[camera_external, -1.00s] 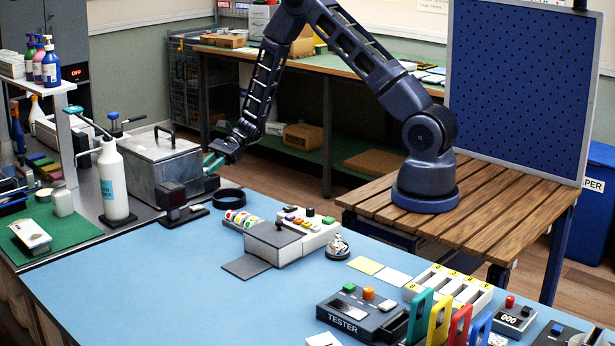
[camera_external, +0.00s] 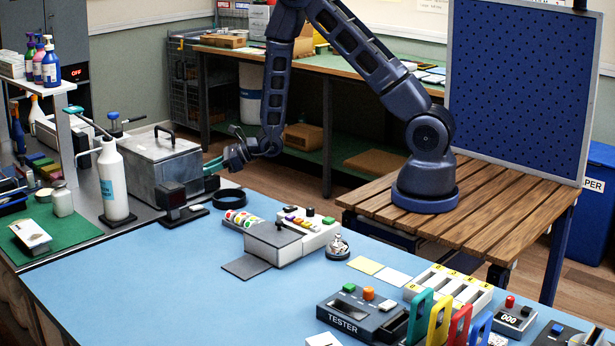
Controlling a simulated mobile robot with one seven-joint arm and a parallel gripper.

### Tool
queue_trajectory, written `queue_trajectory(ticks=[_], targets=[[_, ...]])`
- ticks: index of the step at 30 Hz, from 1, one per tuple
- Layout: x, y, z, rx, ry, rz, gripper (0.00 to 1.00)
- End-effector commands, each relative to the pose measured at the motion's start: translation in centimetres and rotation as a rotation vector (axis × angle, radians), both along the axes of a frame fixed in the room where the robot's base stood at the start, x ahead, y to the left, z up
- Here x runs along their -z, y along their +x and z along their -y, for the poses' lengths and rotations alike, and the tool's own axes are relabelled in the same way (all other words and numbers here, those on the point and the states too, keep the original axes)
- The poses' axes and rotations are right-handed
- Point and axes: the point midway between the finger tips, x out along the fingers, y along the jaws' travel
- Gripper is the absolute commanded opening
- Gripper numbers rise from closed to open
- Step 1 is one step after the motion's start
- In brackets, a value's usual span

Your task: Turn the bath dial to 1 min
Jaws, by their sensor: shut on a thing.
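The bath is a grey metal box (camera_external: 165,178) with a lid and a dark handle, standing on the left bench. My gripper (camera_external: 208,165) is at the box's right side, its greenish fingers pointing left at that face. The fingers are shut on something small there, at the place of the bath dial. The dial itself and its markings are hidden or too small to read, so its setting cannot be told.
A dark display unit (camera_external: 172,200) stands in front of the bath, and a black ring (camera_external: 229,195) lies on the blue table (camera_external: 130,275) below my gripper. A white bottle (camera_external: 112,180) stands left of the bath. The table's front middle is clear.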

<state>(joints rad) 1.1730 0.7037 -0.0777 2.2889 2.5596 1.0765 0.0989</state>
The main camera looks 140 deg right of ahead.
Motion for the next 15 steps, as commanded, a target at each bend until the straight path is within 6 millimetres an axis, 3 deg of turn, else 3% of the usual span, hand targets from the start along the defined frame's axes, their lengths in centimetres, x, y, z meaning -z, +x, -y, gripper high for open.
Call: queue_trajectory(ticks=[15], targets=[[0.02,0.15,-0.12,0.096,-0.001,0.0,0.06]])
